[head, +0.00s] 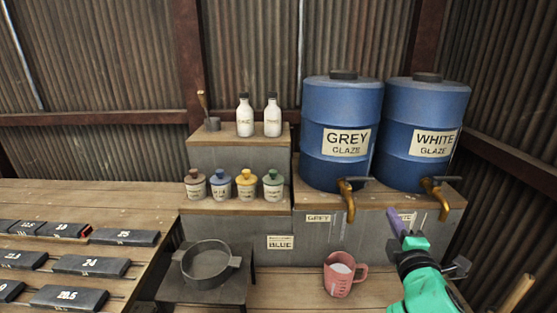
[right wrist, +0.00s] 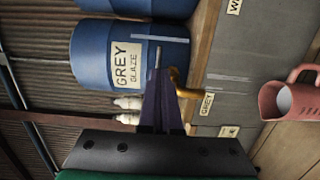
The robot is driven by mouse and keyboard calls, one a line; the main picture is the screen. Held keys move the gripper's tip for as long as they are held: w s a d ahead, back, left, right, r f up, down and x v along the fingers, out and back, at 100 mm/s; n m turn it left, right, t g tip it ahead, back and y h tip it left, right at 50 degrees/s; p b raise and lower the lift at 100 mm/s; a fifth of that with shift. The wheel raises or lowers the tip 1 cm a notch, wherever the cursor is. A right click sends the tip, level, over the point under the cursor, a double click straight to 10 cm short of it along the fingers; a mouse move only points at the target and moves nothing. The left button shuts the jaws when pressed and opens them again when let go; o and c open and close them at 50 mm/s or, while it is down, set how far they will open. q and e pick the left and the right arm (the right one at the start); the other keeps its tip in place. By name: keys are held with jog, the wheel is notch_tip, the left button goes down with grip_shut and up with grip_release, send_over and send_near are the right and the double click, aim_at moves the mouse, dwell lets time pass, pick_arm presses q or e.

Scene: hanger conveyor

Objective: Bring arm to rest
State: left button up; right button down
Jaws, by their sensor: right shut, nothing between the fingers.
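My right gripper (head: 393,217) has purple fingers on a green and black arm that comes in from the lower right in the head view. Its fingers are shut with nothing between them and point up and left, in front of the grey ledge under the white glaze barrel (head: 424,140). The fingers also show in the right wrist view (right wrist: 158,90), overlapping the grey glaze barrel (right wrist: 130,60) and hiding part of its brass tap (right wrist: 180,95). My left gripper is in neither view.
A pink jug (head: 340,274) with pale contents stands on the lower bench, left of my right arm. The white barrel's brass tap (head: 437,198) is close by. A round sieve (head: 206,265), small jars (head: 246,186) and dark numbered blocks (head: 91,265) stand further left.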

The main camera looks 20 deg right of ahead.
jog(key=s+a+f+m+g+y, duration=0.4)
jog(key=s+a+f+m+g, duration=0.4)
jog(key=f, duration=0.6)
jog(key=s+a+f+m+g+y, duration=0.3)
jog(key=s+a+f+g+y, duration=0.15)
jog(key=a+f, duration=0.7)
notch_tip(320, 180, down, 13)
jog(key=d+g, duration=0.1)
jog(key=s+d+f, duration=0.1)
jog(key=s+f, duration=0.2)
jog(key=f, duration=0.3)
jog(key=s+f+g, duration=0.1)
jog(key=s+f, duration=0.3)
jog(key=f, duration=0.3)
jog(key=s+d+f, duration=0.1)
jog(key=s+f, duration=0.2)
jog(key=f, duration=0.3)
jog(key=s+d+f, duration=0.1)
jog(key=s+f, duration=0.4)
jog(key=s, duration=0.5)
jog(key=shift+d+f+g+h, duration=0.25)
jog(key=shift+d+g+h, duration=0.15)
jog(key=shift+g+h, duration=0.05)
jog(key=c, duration=1.5)
grip_release()
jog(key=shift+c, duration=0.2)
